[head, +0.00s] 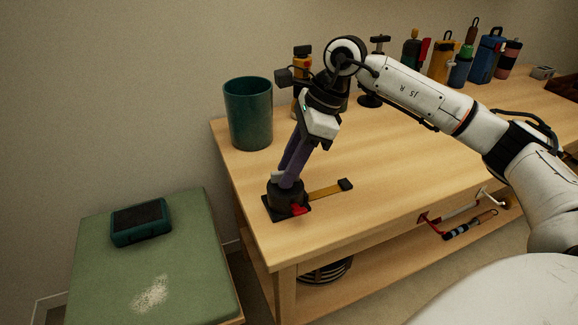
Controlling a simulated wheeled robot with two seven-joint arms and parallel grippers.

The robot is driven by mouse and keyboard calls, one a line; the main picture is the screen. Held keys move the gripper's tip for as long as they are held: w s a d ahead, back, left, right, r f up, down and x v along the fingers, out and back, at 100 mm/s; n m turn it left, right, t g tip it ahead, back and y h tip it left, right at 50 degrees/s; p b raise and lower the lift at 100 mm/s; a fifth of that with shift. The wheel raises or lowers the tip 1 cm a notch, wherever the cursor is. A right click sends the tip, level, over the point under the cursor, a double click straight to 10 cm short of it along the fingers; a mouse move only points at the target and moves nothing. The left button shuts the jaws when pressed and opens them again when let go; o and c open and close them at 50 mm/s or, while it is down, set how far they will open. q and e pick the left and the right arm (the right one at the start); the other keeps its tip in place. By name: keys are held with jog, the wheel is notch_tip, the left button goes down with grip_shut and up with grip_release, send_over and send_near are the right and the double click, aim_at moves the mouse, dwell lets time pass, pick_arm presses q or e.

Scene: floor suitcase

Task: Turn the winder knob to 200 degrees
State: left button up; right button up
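The winder (287,199) sits near the left front corner of the wooden table, with a dark round knob on a square black base. A red piece (299,210) shows at its front right, and a yellow strip (325,192) with a black end runs from it to the right. My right gripper (285,179) points down from above, its purple fingers reaching the top of the knob. The fingers overlap in this view, so I cannot tell whether they are closed on the knob. My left gripper is not in view.
A dark green bin (249,115) stands on the table behind the winder. Several bottles and tools line the table's back. A green-topped stool (190,270) at left holds a dark teal case (141,222). The table's middle (400,165) is clear.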

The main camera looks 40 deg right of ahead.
grip_shut()
